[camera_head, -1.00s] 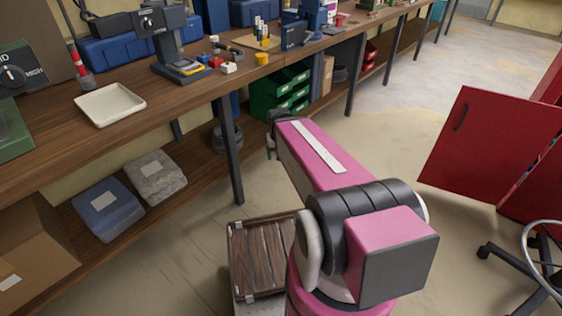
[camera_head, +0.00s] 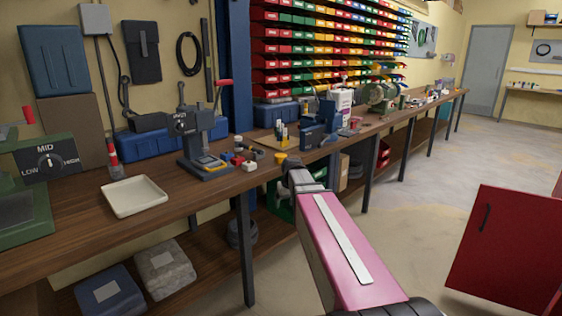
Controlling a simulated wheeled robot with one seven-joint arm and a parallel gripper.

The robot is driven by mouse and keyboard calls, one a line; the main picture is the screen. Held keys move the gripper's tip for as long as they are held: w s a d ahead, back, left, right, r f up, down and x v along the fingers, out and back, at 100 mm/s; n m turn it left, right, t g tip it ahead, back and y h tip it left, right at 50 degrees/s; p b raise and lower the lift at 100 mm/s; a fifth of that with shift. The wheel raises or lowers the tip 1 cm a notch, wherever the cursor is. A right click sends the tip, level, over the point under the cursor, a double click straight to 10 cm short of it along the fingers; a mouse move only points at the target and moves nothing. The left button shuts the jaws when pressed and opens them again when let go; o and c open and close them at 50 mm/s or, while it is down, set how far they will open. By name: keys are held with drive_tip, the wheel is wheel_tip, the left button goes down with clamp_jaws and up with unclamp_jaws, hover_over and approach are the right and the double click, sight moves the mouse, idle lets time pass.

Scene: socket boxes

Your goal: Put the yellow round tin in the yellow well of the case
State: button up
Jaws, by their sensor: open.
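A small yellow round tin (camera_head: 281,158) stands near the front edge of the wooden workbench, just beyond the dark far end of my pink arm. A low dark grey piece with yellow and pale blue parts (camera_head: 208,165) lies at the foot of the bench press, left of the tin. I cannot tell whether this is the case, and no yellow well shows clearly. Small red, blue and white blocks (camera_head: 240,160) stand between it and the tin. My arm reaches up towards the bench edge; its gripper is hidden beyond the dark joint.
A cream tray (camera_head: 134,197) lies on the left of the workbench (camera_head: 75,215), with bare wood around it. A bench press (camera_head: 190,130) and a blue toolbox (camera_head: 150,143) stand behind. A red cabinet door (camera_head: 510,245) is at right. Open floor lies between.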

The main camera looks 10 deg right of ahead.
drive_tip(key=w+r, duration=0.8)
drive_tip(key=r, duration=0.2)
drive_tip(key=n+t, duration=0.1)
drive_tip(key=t, duration=0.1)
approach(281, 155)
drive_tip(key=x, duration=0.5)
drive_tip(key=shift+s+a+f, duration=0.1)
drive_tip(key=shift+a, duration=0.05)
drive_tip(key=shift+y, duration=0.3)
drive_tip(key=shift+d+x, duration=0.15)
drive_tip(key=shift+x, duration=1.2)
drive_tip(key=shift+d+x, duration=0.15)
drive_tip(key=shift+x, duration=1.2)
drive_tip(key=shift+c, duration=0.3)
drive_tip(key=c, duration=1.1)
